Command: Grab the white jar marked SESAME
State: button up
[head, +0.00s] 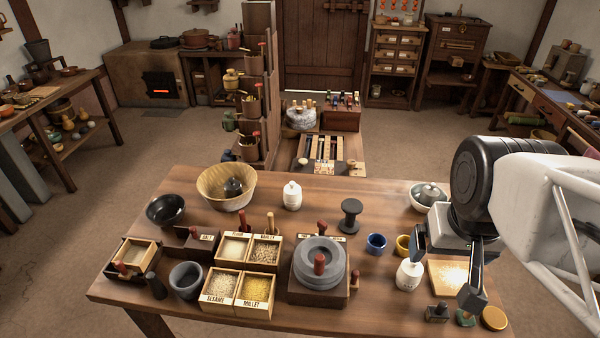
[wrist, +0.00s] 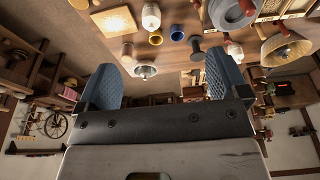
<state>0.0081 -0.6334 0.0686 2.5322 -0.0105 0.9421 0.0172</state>
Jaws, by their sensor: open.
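A small white lidded jar (head: 409,276) stands upright at the right of the table, with a dark mark on its front too small to read; it also shows in the wrist view (wrist: 151,17). A second white jar (head: 292,196) stands upright at the table's back middle, with no label I can read. It also seems to show in the wrist view (wrist: 234,50). My gripper (head: 446,266) is open and empty above the table's right part. One finger appears close to the nearer jar in the head view, but the wrist view shows that jar beyond the fingertips, not between them.
A wooden grain box (head: 236,311) at the front reads SESAME and MILLET. A stone quern (head: 320,250) stands mid-table.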

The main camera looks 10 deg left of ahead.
jog(key=shift+o, duration=0.2)
jog(key=w+a+f+n+t, duration=0.2)
jog(key=w+f, duration=0.1)
jog(key=w, duration=0.8)
jog(key=w+a+f+n+t+y, duration=0.1)
jog(key=w+a+f+t, duration=0.15)
jog(key=w, duration=0.75)
jog(key=w+a+f+n+t, duration=0.2)
jog(key=w+f, duration=0.1)
jog(key=w, duration=0.8)
jog(key=n+g+y, duration=0.1)
jog(key=n+y, duration=0.5)
jog(key=y, duration=0.4)
send_near(293, 189)
jog(key=x, duration=0.3)
jog(key=shift+a+f, duration=0.1)
jog(key=shift+x, duration=1.2)
jog(key=shift+w+a, duration=0.1)
